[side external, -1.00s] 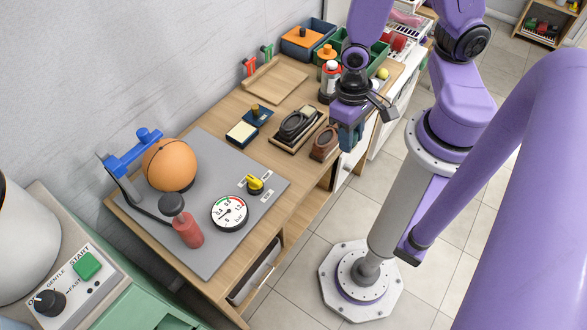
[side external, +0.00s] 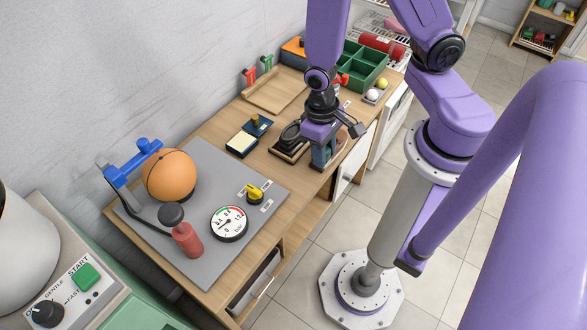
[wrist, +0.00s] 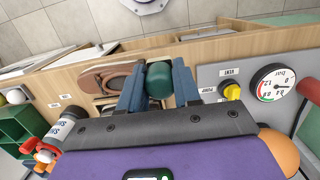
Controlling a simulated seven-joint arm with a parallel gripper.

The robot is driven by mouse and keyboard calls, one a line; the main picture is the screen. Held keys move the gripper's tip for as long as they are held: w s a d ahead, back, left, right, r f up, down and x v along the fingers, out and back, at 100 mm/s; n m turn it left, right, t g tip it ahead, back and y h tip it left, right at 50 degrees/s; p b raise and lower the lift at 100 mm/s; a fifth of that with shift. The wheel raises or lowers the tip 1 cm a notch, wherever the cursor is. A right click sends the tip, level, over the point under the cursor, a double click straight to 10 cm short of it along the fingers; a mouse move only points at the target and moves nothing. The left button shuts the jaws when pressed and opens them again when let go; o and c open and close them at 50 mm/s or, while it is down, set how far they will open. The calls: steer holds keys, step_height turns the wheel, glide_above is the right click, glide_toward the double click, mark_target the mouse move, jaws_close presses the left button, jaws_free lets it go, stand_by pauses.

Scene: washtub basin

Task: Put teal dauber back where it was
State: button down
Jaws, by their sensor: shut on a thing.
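The teal dauber (wrist: 159,80) is held between the two blue fingers of my gripper (wrist: 158,90), with its rounded teal end showing in the wrist view. In the side view my gripper (side external: 322,153) hangs low over the front edge of the wooden bench, and its fingers mostly hide the dauber. A brown oval brush (wrist: 108,80) lies just left of the fingers in the wrist view. A black brush (side external: 289,135) sits in a wooden tray (side external: 281,153) beside my gripper in the side view. I cannot tell whether the dauber touches the bench.
The grey mat (side external: 208,270) holds an orange ball (side external: 169,174), a pressure gauge (side external: 229,223), a yellow valve (side external: 254,191) and a red pump (side external: 188,241). A cream sponge (side external: 242,139) lies behind. A green divided box (side external: 358,68) stands farther back.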

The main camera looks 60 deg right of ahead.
steer(key=w+f, duration=0.2)
steer(key=w+a+f, duration=0.1)
steer(key=w+f, duration=0.1)
steer(key=w+a+f, duration=0.1)
steer(key=w+f, duration=0.1)
steer(key=shift+w+f, duration=0.35)
steer(key=shift+f, duration=0.05)
steer(key=shift+a+f, duration=0.1)
steer(key=shift+f, duration=1.5)
steer(key=shift+f, duration=0.15)
steer(key=c, duration=0.8)
jaws_free()
step_height(320, 180, up, 12)
steer(key=w, duration=0.2)
steer(key=s+d+r+n, duration=0.1)
steer(key=s+r+n, duration=0.3)
steer(key=s+r, duration=0.1)
steer(key=s+d+r+n+t, duration=0.1)
steer(key=s+r+n, duration=0.3)
steer(key=s+r, duration=0.1)
steer(key=s+d+r+n, duration=0.2)
steer(key=s+r+n, duration=0.2)
steer(key=r, duration=0.3)
steer(key=shift+s+d+n+t, duration=0.1)
steer(key=shift+s+n+t, duration=0.2)
steer(key=shift+s, duration=0.2)
